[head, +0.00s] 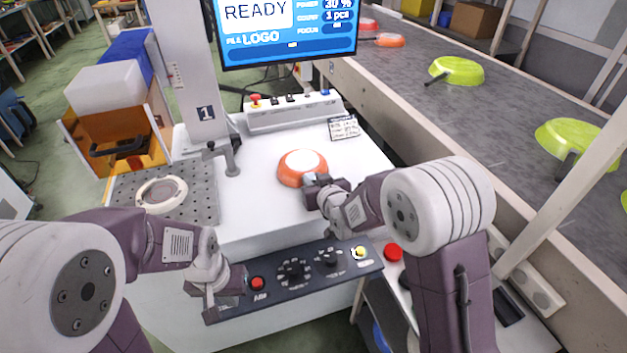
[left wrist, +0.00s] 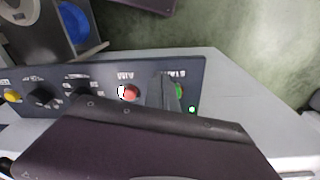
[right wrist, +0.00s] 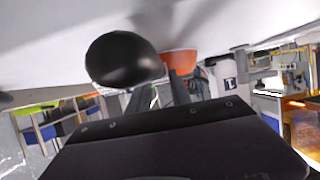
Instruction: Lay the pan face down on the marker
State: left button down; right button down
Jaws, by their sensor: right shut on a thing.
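The orange pan (head: 302,168) is at the middle of the white worktop, its pale round base facing up. My right gripper (head: 312,186) is shut on its handle; the right wrist view shows the dark handle end (right wrist: 122,60) large and the orange body (right wrist: 183,57) beyond the fingers. I cannot tell whether the pan touches the worktop. The marker's round pale nest (head: 162,195) lies empty on a perforated plate, left of the pan. My left gripper (head: 222,296) is at the left end of the control panel; its fingers (left wrist: 164,92) look shut together beside a green button (left wrist: 179,91).
The marker's column (head: 190,75) stands behind the plate, with a READY screen (head: 285,30) above. A button box (head: 290,110) edges the worktop's back. The conveyor (head: 440,100) with green pans (head: 458,70) runs along the right.

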jog(key=c, duration=1.1)
grip_release()
jog(key=shift+f, duration=0.1)
pick_arm(q)
jog(key=shift+r+p, duration=0.65)
pick_arm(e)
jog(key=v, duration=0.8)
jog(key=shift+s+r, duration=0.15)
jog(key=shift+r, duration=0.1)
jog(key=shift+s+d+r, duration=0.1)
jog(key=shift+s+d, duration=0.05)
jog(key=shift+s, duration=0.2)
